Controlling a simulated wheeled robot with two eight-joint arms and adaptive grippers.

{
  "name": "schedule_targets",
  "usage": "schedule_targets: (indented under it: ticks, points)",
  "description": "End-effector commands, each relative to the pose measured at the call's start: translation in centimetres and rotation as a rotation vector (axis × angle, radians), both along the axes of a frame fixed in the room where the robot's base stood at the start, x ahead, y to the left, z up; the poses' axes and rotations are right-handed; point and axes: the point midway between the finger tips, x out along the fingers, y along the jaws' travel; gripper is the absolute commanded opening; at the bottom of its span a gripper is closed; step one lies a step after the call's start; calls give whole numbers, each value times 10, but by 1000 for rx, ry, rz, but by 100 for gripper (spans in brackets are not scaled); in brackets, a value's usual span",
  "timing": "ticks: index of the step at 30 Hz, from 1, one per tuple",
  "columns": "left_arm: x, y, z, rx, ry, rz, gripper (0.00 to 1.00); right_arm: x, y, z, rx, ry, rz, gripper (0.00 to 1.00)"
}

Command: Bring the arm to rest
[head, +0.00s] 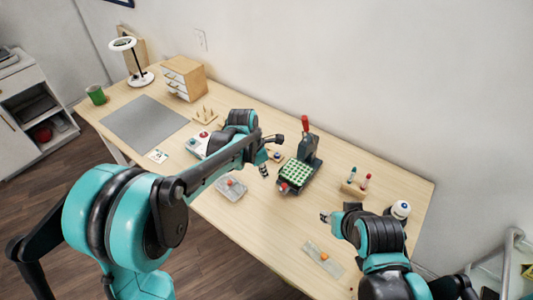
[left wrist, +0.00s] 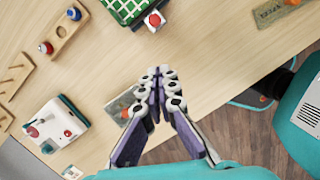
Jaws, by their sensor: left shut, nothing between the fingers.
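My left arm comes in from the left in the head view and reaches over the middle of the table. My left gripper (head: 265,171) is small and partly hidden there by its own arm. In the left wrist view my left gripper (left wrist: 164,77) is shut, its fingertips together with nothing between them, above the tabletop. My right arm is bent at the lower right of the head view. My right gripper (head: 325,217) shows only its tips over the table, too small to tell its opening.
A black press with a red handle and green grid (head: 298,175) stands right of my left gripper. A grey tray (head: 232,188) lies below it. Nearby are a white device (head: 197,141), wooden drawers (head: 184,78) and a peg holder (head: 353,188). The grey mat (head: 145,123) is clear.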

Motion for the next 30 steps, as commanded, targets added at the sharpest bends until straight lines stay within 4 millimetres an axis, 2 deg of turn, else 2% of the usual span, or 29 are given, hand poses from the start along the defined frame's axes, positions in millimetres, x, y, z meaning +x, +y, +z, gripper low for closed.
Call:
schedule_targets:
  ticks: [7, 11, 15, 21, 26, 30]
  points:
    - [-2, 3, 4, 3, -10, -15, 0, 0, 0, 0, 0, 0, 0, 40]
    - [-14, 19, 22, 28, -74, -142, 0, 0, 0, 0, 0, 0, 0, 40]
    - [-44, 51, 54, 106, -213, -428, 0, 0, 0, 0, 0, 0, 0, 40]
    - [-98, 98, 85, 299, -403, -906, 0, 0, 0, 0, 0, 0, 0, 40]
    - [-143, 130, 92, 500, -504, -1291, 0, 0, 0, 0, 0, 0, 0, 40]
    - [-176, 151, 88, 675, -539, -1586, 0, 0, 0, 0, 0, 0, 0, 40]
